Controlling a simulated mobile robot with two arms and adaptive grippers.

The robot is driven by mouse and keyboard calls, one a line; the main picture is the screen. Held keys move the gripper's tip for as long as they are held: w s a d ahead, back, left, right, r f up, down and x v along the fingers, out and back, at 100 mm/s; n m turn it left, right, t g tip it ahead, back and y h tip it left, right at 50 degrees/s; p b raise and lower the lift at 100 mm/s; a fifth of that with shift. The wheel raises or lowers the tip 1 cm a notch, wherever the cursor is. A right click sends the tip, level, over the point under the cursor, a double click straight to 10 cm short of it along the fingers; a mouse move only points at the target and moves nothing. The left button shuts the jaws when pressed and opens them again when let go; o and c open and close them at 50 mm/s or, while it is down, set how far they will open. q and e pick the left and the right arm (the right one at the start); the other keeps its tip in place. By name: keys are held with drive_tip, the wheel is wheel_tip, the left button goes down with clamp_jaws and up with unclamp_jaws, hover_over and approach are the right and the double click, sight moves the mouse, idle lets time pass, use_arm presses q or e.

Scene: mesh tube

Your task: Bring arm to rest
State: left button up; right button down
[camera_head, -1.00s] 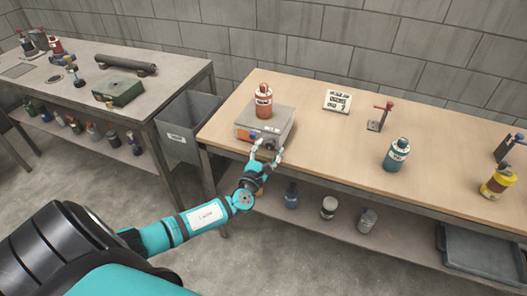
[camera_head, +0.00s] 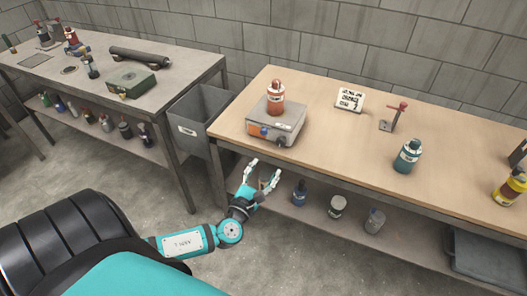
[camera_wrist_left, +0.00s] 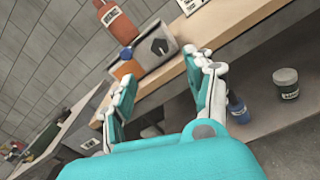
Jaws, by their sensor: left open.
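My left gripper (camera_head: 262,176) is open and empty in the head view. It is in front of the wooden workbench's (camera_head: 330,140) front edge, below the top, with its fingers pointing up toward the bench. In the left wrist view its two fingers (camera_wrist_left: 165,100) are spread apart with nothing between them. An orange bottle (camera_head: 275,98) stands upright on a grey hot plate (camera_head: 277,124) on the bench, apart from the gripper. Both also show in the left wrist view, the bottle (camera_wrist_left: 117,22) and the plate (camera_wrist_left: 155,47). My right gripper is out of view.
A teal bottle (camera_head: 407,157), a yellow bottle (camera_head: 510,188), a red-topped stand (camera_head: 394,117) and a white sign (camera_head: 350,99) stand on the bench. The lower shelf (camera_head: 330,224) holds several containers. A grey bin (camera_head: 200,115) stands between the bench and a second table (camera_head: 170,70).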

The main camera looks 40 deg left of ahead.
use_arm(q)
drive_tip(key=s+a+f+n+g, duration=0.1)
drive_tip(key=s+f+n+g, duration=0.3)
drive_tip(key=f, duration=0.5)
drive_tip(key=s+a+f+n+g, duration=0.1)
drive_tip(key=s+f+n+g, duration=0.1)
drive_tip(key=s+f+n, duration=0.6)
drive_tip(key=s+a+f+n+g, duration=0.1)
drive_tip(key=f+n+g, duration=0.2)
drive_tip(key=f, duration=0.8)
drive_tip(key=s+d+f+n+g+h, duration=0.1)
drive_tip(key=s+d+f+n, duration=0.3)
drive_tip(key=s, duration=0.5)
drive_tip(key=s+d+f+n+g+h, duration=0.2)
drive_tip(key=s+d+f+n+g, duration=0.2)
drive_tip(key=s+f+n, duration=0.3)
drive_tip(key=s+d+f+n+g+h, duration=0.1)
drive_tip(key=s+d+f+n+g, duration=0.1)
drive_tip(key=s+d+f+n, duration=0.4)
drive_tip(key=s+n, duration=0.2)
drive_tip(key=s, duration=0.3)
drive_tip(key=shift+s+d+n, duration=0.15)
drive_tip(key=shift+s+n, duration=0.1)
drive_tip(key=shift+n, duration=0.15)
drive_tip(key=shift+f, duration=0.1)
